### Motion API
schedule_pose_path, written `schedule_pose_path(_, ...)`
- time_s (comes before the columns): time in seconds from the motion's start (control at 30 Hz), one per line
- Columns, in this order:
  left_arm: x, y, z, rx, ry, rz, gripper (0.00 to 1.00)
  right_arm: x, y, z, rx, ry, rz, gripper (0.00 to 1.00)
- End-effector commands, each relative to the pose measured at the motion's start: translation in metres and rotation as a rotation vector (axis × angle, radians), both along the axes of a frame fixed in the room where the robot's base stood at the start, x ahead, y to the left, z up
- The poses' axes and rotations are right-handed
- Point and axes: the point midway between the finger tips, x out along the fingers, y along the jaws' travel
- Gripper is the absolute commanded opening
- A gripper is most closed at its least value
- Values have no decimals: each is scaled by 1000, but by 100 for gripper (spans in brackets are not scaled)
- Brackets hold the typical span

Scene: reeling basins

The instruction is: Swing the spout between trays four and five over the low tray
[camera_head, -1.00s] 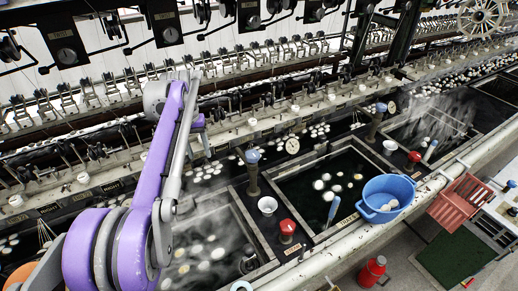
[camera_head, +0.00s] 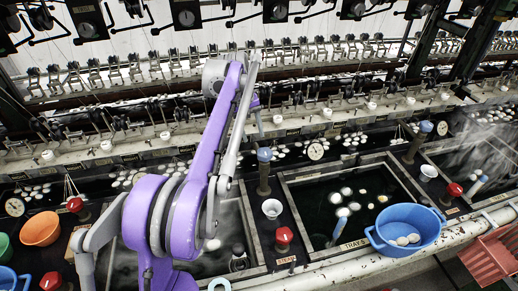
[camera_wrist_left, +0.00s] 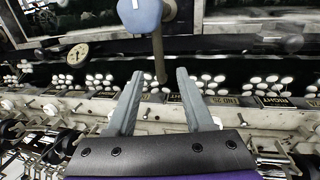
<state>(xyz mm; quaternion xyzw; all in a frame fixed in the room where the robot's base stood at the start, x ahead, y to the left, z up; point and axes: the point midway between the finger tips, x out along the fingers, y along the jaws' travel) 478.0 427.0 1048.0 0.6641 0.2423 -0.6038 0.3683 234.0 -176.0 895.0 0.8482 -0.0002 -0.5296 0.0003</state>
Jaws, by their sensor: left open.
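The spout's brown post with a blue knob (camera_head: 264,156) stands on the dark divider between a steaming tray (camera_head: 247,222) and a dark-water tray (camera_head: 301,222), whose label seems to read TRAY 5. My left gripper (camera_head: 258,122) is just above and behind the knob, small and partly hidden by my arm. In the left wrist view the open fingers (camera_wrist_left: 160,75) frame the spout's brown rod (camera_wrist_left: 160,60), with the blue knob (camera_wrist_left: 140,14) beyond the tips. I see no contact. Which tray is low is unclear. My right gripper is out of view.
A blue basin (camera_head: 405,232) with white cocoons stands at the front right. Red knobs, one (camera_head: 284,236) near the spout, and a white cup (camera_head: 272,208) stand on the dividers. An orange bowl (camera_head: 40,229) is at the left. Reeling gear runs behind.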

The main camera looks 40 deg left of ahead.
Motion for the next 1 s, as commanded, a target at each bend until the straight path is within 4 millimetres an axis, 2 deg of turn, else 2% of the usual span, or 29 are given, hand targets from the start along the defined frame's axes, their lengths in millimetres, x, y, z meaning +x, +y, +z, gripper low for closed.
schedule_pose_path(0.1, 4, -4, -26, 0, 0, -1, 52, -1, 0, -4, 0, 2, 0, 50)
schedule_pose_path(0.33, 10, -8, -59, 0, 0, -2, 52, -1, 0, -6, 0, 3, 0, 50)
schedule_pose_path(0.5, 11, -9, -70, 1, -1, -1, 52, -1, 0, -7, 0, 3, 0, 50)
schedule_pose_path(0.77, 11, -9, -71, 0, 0, -1, 52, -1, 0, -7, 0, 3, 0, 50)
schedule_pose_path(0.87, 11, -9, -71, 0, 0, -1, 38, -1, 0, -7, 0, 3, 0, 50)
schedule_pose_path(1.0, 11, -9, -71, 0, 0, -1, 12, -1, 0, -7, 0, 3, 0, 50)
